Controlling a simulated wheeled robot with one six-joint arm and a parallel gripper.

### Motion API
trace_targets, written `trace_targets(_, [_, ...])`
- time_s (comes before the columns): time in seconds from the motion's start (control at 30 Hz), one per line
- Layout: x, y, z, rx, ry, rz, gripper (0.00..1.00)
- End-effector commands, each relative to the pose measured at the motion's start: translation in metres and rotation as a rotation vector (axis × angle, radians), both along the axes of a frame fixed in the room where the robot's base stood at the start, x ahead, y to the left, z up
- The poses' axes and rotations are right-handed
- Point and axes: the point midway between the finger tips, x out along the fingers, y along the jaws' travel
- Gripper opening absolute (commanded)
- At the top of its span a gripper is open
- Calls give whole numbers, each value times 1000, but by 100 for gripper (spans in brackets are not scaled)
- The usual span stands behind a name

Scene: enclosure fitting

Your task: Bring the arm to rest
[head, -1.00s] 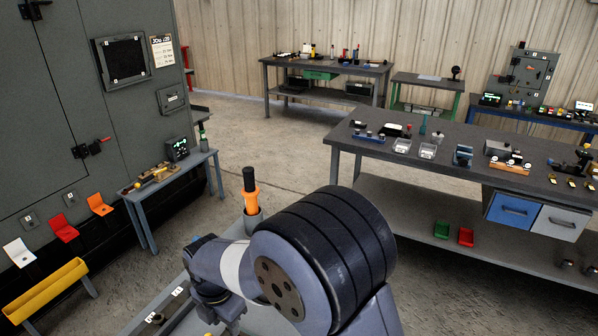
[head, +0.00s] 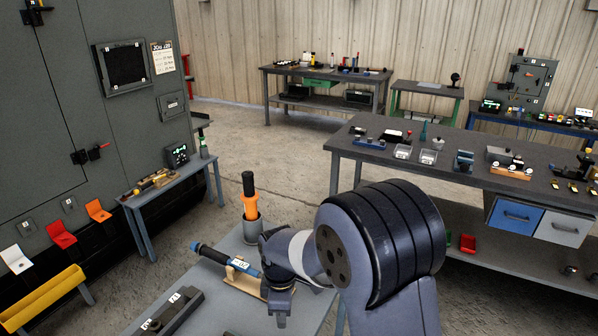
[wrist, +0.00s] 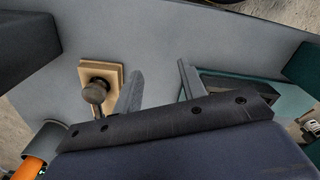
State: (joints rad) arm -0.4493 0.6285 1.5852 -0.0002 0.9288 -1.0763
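My arm is folded in front of me above the grey cart top (head: 222,312). In the head view my gripper (head: 281,308) points down over the cart and its fingertips are hard to make out. In the wrist view the two fingers of my gripper (wrist: 160,72) stand apart, with only grey surface between them. It holds nothing that I can see. A wooden block with a dark round knob (wrist: 97,93) lies left of the fingers, and a teal object (wrist: 225,84) lies right of them.
On the cart stand a grey cup (head: 251,231) with an orange-and-black tool (head: 249,196), a blue-and-black tool (head: 212,254) on a wooden stand, and a dark tray (head: 172,316). The enclosure (head: 75,130) is at left, a long bench (head: 420,170) at right. Floor between is clear.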

Motion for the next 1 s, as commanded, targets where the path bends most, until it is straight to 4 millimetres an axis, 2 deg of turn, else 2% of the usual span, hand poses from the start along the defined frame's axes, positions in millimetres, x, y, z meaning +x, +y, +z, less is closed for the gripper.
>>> trace_targets(0.2, [3, -9, -2, 0, 0, -73, 39])
trace_targets(0.67, [1, -12, -3, -2, -1, -83, 39])
trace_targets(1.0, [-19, -39, -9, -21, -6, -165, 39])
